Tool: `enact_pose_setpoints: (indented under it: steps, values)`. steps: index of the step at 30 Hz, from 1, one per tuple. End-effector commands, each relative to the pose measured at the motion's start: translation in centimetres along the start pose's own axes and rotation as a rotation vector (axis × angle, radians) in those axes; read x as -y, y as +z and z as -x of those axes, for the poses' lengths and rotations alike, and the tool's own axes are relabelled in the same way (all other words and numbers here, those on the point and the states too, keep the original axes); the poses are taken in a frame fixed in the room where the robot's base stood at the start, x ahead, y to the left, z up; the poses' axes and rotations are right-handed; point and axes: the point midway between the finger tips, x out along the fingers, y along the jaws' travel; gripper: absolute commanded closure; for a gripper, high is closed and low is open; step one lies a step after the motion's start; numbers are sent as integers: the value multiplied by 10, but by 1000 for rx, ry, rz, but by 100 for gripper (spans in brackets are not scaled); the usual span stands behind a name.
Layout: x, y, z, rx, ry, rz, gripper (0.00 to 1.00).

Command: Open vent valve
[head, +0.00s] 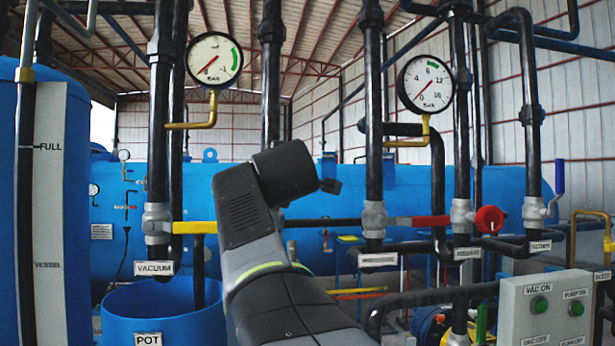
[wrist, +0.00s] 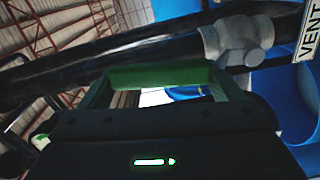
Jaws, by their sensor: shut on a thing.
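In the wrist view, the grey vent valve body (wrist: 236,40) sits on a dark pipe, beside a white VENT label (wrist: 312,38). My gripper (wrist: 160,88) reaches up close below that pipe. A green bar (wrist: 158,74), apparently the valve's lever, spans between the green fingers. The gripper is shut on it, though the fingers and bar are hard to tell apart. The valve's exact lever angle cannot be told.
Other valves stand close by: a yellow lever (head: 196,227) by the VACUUM label (head: 154,268), a red lever (head: 430,221) and a red wheel (head: 489,219). Dark vertical pipes flank my arm. A blue pot (head: 130,310) is at lower left, a control box (head: 548,307) at lower right.

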Motion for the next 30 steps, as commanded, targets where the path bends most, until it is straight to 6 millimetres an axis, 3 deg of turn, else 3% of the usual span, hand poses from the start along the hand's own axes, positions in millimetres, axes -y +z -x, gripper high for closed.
enact_pose_setpoints:
  steps: [10,27,28,30]
  values:
    - [0,-9,0,-1,2,147,55]
    - [1,-10,0,0,3,177,55]
    - [1,-10,0,0,3,177,8]
    - [1,-10,0,0,2,176,0]
